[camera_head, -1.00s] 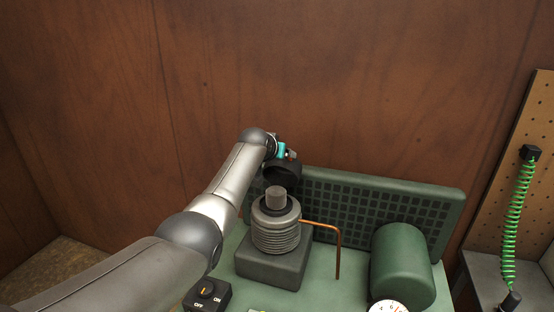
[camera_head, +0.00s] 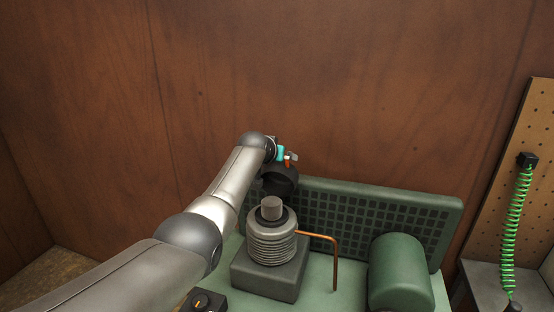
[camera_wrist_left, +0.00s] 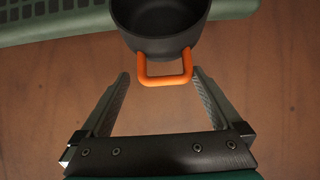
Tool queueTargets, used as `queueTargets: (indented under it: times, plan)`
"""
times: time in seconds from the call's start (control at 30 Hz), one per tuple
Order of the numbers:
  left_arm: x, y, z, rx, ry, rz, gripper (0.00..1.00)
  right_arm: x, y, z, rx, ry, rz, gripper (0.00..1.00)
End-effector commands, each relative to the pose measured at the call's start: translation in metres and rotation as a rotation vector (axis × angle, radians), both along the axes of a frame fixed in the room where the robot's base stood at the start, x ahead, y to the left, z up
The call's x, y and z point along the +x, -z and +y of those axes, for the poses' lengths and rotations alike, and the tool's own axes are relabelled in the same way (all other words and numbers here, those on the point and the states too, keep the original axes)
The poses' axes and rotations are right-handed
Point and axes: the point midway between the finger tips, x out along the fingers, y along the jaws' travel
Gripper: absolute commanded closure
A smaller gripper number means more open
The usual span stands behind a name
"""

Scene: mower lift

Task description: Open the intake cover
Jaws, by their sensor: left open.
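The intake cover appears to be the dark round cup (camera_head: 280,181) behind and above the ribbed grey cylinder (camera_head: 270,247); it looks tipped up off the grey stub (camera_head: 271,208). In the left wrist view the black cup (camera_wrist_left: 163,45) shows its hollow inside and an orange loop handle (camera_wrist_left: 165,80). My left gripper (camera_wrist_left: 162,74) is open. Its fingertips stand on either side of the handle, with small gaps. In the head view my left gripper (camera_head: 285,155) is at the cup, its fingers too small to make out. My right gripper is out of view.
A green slatted panel (camera_head: 364,215) stands behind the cylinder. A bent copper pipe (camera_head: 335,262) and a green drum (camera_head: 398,272) are to the right. A dark switch box (camera_head: 203,302) is at the front. A brown wooden wall (camera_head: 330,90) rises behind everything.

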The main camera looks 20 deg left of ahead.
Motion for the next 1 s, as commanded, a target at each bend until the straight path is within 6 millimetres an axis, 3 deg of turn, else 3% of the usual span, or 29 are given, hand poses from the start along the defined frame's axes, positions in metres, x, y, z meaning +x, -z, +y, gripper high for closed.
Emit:
queueTargets:
  times: [0.57, 1.0]
  plan:
    - [-0.005, 0.003, 0.002, 0.003, -0.002, 0.011, 0.04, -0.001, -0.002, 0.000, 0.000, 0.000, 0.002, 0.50]
    - [-0.029, -0.011, 0.001, 0.004, -0.003, 0.011, 0.04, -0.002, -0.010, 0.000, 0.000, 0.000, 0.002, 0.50]
